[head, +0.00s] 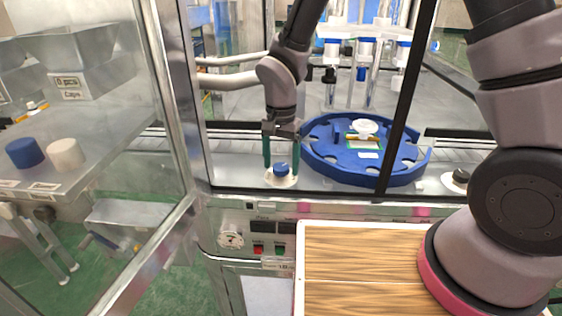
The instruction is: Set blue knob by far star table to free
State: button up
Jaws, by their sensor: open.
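The blue knob (281,169) sits on a round pale base on the machine deck, left of the blue star table (362,176). My gripper (281,172) points down over the knob. Its two dark green fingers are apart, one on each side of the knob. I cannot tell whether either finger touches it. The knob's setting marks are too small to read. The star table is a round blue disc with notches around its rim.
A dark knob (460,177) sits on a pale base right of the star table. A metal door frame (172,100) stands to the left and a dark upright bar (402,110) crosses before the star table. Glass tubes (365,75) rise behind. A wooden board (365,270) lies in front.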

grip_shut()
jog(key=shift+n, duration=0.3)
jog(key=n, duration=0.8)
jog(key=shift+n, duration=0.4)
jog(key=n, duration=0.4)
jog(key=shift+n, duration=2.2)
